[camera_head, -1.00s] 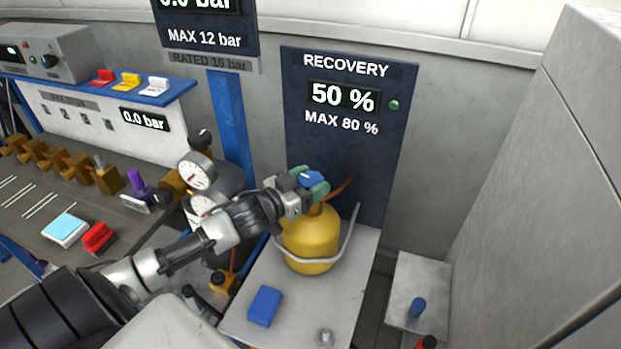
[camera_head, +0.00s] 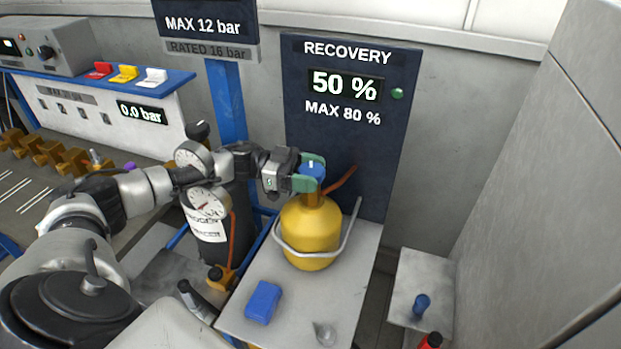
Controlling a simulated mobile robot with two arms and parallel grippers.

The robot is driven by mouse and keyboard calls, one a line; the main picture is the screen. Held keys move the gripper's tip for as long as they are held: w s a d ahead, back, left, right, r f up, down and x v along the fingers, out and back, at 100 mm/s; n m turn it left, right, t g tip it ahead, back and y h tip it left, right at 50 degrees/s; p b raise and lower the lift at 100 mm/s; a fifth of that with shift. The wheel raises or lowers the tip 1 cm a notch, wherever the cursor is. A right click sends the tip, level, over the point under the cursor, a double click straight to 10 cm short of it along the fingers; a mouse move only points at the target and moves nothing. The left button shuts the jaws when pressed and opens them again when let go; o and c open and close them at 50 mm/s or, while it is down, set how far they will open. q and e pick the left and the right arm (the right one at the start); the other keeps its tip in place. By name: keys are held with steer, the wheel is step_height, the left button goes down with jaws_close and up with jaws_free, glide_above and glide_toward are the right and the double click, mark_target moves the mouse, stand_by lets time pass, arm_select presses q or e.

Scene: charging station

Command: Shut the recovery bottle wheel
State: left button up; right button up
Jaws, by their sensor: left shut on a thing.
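The yellow recovery bottle (camera_head: 311,236) stands upright on a grey platform, with a metal bar around its front. Its blue wheel (camera_head: 313,170) is at the top, partly hidden by green finger pads. My left gripper (camera_head: 308,174) comes in from the left and is shut on the blue wheel. An orange hose (camera_head: 342,180) rises to the right of the bottle neck. The recovery panel (camera_head: 347,130) behind reads 50 % and MAX 80 %, with a green lamp. My right gripper is not in view.
A blue block (camera_head: 263,302) lies on the platform (camera_head: 290,325) in front of the bottle. A dark cylinder with gauges (camera_head: 209,202) stands left, close under my left arm. A lower shelf (camera_head: 420,280) with a blue cap is at right, beside a grey wall.

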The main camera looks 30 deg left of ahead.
arm_select(q)
steer(key=m+g+h+b, duration=0.1)
steer(key=m+g+b, duration=0.1)
steer(key=g, duration=0.2)
steer(key=shift+f+m, duration=0.1)
steer(key=shift+m, duration=0.3)
steer(key=shift+m+g+b, duration=0.6)
steer(key=shift+g, duration=0.5)
steer(key=o, duration=0.9)
steer(key=shift+d, duration=0.1)
